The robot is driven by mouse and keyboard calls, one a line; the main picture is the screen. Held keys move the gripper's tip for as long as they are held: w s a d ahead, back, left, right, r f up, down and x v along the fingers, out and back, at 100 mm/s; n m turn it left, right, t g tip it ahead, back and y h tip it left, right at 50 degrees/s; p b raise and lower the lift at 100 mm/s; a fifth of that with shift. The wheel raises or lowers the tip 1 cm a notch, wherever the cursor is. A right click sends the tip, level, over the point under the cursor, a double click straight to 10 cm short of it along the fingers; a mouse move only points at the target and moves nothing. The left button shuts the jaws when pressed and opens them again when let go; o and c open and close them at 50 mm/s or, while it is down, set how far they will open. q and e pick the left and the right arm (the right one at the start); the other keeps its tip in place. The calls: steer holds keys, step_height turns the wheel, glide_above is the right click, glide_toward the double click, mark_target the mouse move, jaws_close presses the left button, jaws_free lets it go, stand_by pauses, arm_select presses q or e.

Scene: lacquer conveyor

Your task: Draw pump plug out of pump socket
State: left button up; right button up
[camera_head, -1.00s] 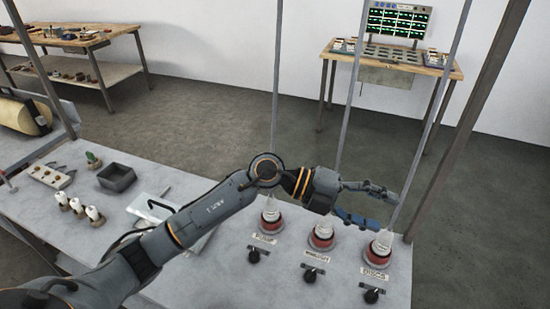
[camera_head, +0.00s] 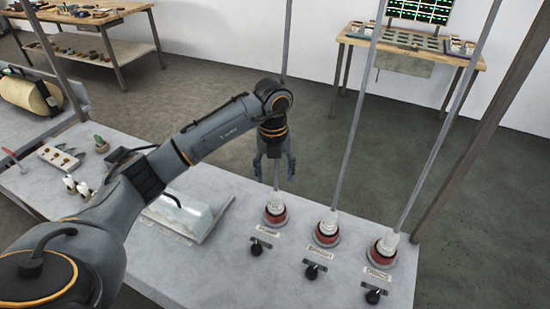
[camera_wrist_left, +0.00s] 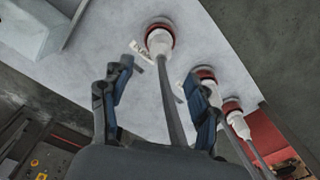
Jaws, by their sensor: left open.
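Three white plugs stand in red-ringed sockets along the table's right part, each with a grey cable running up. The left plug (camera_head: 275,205) sits in the left socket (camera_head: 275,218); the middle plug (camera_head: 328,223) and right plug (camera_head: 387,243) also sit in theirs. The labels are too small to read surely, so I cannot tell which is the pump plug. My left gripper (camera_head: 274,172) points down, open and empty, just above the left plug. In the left wrist view, the left plug (camera_wrist_left: 159,42) shows beyond the open fingers, with its cable between them. My right gripper is not in view.
Black knobs, one of them the left knob (camera_head: 257,248), stand in front of the sockets. A clear-topped case (camera_head: 185,213) lies left of them. The other cables rise close to the right of my gripper. A dark post (camera_head: 480,125) stands beyond the table's right end.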

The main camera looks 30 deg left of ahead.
mark_target(276, 189)
arm_select(q)
step_height(276, 189, down, 9)
steer(key=shift+d+p, duration=0.1)
steer(key=shift+p, duration=0.9)
steer(key=shift+c, duration=0.2)
jaws_close()
steer(key=shift+w+r, duration=0.1)
steer(key=shift+r, duration=0.05)
